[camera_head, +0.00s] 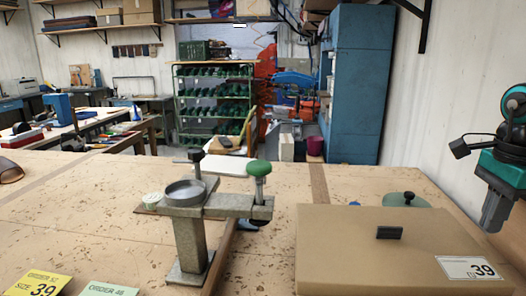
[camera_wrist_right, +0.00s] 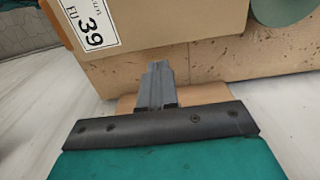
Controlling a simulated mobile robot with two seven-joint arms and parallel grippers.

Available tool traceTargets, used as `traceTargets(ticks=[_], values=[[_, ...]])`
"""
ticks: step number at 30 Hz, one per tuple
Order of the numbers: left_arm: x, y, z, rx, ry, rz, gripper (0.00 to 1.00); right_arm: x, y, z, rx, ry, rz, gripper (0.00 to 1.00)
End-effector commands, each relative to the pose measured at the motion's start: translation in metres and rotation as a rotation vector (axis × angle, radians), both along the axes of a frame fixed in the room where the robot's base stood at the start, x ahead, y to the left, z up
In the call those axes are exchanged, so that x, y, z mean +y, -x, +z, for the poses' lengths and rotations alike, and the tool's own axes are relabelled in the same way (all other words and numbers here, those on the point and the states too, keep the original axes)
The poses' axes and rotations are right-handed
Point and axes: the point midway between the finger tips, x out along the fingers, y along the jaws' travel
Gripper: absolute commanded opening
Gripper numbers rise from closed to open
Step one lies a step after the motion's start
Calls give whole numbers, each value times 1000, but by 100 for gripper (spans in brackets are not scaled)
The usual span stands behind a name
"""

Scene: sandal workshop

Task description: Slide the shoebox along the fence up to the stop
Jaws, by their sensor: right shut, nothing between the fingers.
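The shoebox (camera_head: 385,240) is a closed tan cardboard box with a dark handle on its lid and a white "39" label. My right gripper (camera_head: 493,222) is shut and empty, pointing down just right of the box. In the right wrist view its fingers (camera_wrist_right: 157,75) end close to the box's lower edge; I cannot tell whether they touch. My left gripper is out of view. I cannot clearly make out the fence or the stop.
A metal stand (camera_head: 192,235) with a round cup and a green-knobbed clamp (camera_head: 259,170) stands left of the box. A green disc (camera_head: 405,199) lies behind the box. Order cards (camera_head: 38,285) lie at the front left. The bench between stand and box is clear.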

Motion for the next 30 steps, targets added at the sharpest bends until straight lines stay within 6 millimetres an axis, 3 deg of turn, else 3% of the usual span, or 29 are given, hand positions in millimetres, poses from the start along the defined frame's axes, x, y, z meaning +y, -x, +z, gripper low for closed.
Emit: traceTargets(ticks=[24, 30], values=[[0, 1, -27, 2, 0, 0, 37, 0, 0, -34, 0, 0, 1, 0], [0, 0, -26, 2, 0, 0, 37, 0, 0, -34, 0, 0, 0, 0]])
